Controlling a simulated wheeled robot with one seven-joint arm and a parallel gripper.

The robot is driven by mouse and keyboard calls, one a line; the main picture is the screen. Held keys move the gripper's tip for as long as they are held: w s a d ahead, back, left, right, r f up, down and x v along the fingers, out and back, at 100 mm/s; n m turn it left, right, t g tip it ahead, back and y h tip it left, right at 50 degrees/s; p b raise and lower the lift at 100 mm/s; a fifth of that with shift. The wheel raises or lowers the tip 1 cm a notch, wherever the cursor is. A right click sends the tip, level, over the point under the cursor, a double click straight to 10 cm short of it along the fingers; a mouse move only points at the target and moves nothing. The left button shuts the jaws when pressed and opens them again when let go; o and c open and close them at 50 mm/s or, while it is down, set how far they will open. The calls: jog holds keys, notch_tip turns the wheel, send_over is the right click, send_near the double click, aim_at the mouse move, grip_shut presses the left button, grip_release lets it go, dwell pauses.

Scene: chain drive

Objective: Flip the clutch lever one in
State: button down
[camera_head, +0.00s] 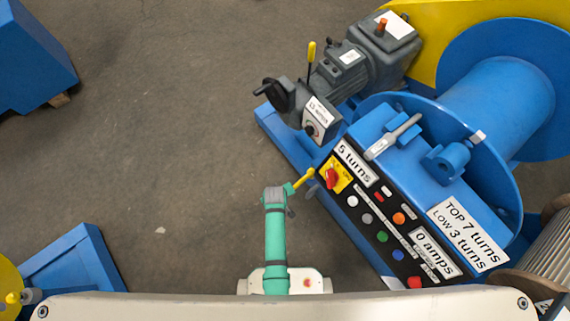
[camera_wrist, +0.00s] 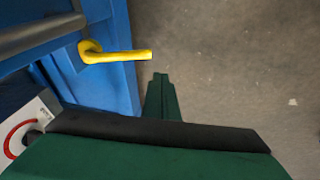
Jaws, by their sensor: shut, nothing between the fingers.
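A yellow lever (camera_head: 304,180) sticks out from the side of the blue winch frame, just left of the control panel. In the wrist view the yellow lever (camera_wrist: 118,56) is bent, and its free end points right. My gripper (camera_head: 291,188) is beside the lever's free end in the head view. In the wrist view my gripper's fingertips (camera_wrist: 160,78) are shut and empty. They sit just below and right of the lever's tip, with a small gap visible. Another yellow-handled lever (camera_head: 312,50) stands up by the grey gearbox. No label shows which lever is the clutch lever.
The control panel (camera_head: 381,220) with a red switch and several buttons lies right of my gripper. A grey motor (camera_head: 360,62) and a blue drum (camera_head: 497,95) stand behind it. A blue block (camera_head: 75,270) is at lower left. The floor (camera_head: 165,150) left of the winch is clear.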

jog(key=d+x, duration=0.2)
jog(key=x, duration=0.6)
jog(key=shift+s+f, duration=0.15)
jog(key=shift+f, duration=0.15)
